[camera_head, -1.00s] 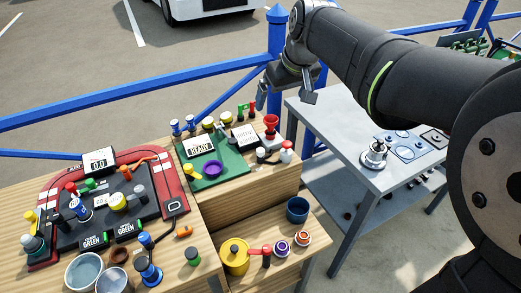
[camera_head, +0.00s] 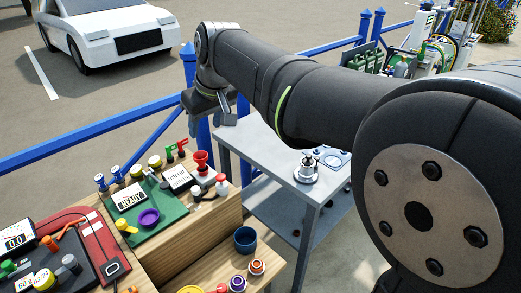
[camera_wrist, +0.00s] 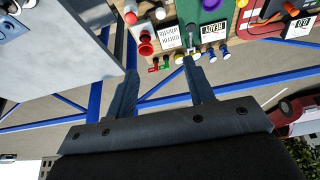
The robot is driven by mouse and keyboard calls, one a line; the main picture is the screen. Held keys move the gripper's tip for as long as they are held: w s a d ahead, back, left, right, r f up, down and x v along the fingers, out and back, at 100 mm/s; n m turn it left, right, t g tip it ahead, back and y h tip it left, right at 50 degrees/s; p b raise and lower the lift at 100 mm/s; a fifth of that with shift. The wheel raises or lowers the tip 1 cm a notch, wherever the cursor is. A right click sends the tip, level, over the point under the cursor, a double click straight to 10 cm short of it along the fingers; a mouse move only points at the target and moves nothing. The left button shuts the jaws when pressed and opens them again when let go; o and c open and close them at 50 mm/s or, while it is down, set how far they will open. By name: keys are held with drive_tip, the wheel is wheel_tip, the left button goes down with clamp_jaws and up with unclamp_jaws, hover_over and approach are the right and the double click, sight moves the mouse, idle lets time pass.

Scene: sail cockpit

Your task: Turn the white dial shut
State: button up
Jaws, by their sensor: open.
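I cannot tell for sure which part is the white dial. A white-topped knob with a red lower part (camera_head: 221,185) stands at the right end of the wooden bench's raised part; a smaller white knob (camera_head: 203,191) is just left of it. In the wrist view, the red-and-white knob (camera_wrist: 130,13) is at the top edge, with a small white knob (camera_wrist: 160,13) to its right. My gripper (camera_head: 211,122) hangs in the air behind the bench near the blue fence post. Its two fingers are apart and empty in the wrist view (camera_wrist: 160,66).
A red funnel-shaped cup (camera_head: 201,162) stands beside the knobs. A green board (camera_head: 165,217) holds a READY display and a purple ring. A grey metal table (camera_head: 250,150) with a silver fitting (camera_head: 307,168) stands to the right. Blue railings (camera_head: 80,138) run behind.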

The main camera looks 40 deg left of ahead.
sight(195, 188)
drive_tip(key=a+f+m, duration=0.1)
drive_tip(key=a+f, duration=0.3)
drive_tip(key=f, duration=0.5)
drive_tip(key=a+f+m+t, duration=0.1)
drive_tip(key=a+f, duration=0.3)
drive_tip(key=f, duration=0.6)
drive_tip(key=a+f+m, duration=0.2)
drive_tip(key=a+f, duration=0.2)
drive_tip(key=f, duration=0.6)
drive_tip(key=shift+a+f+t, duration=0.2)
drive_tip(key=shift+a+t, duration=0.1)
drive_tip(key=shift+h, duration=0.3)
drive_tip(key=c, duration=1)
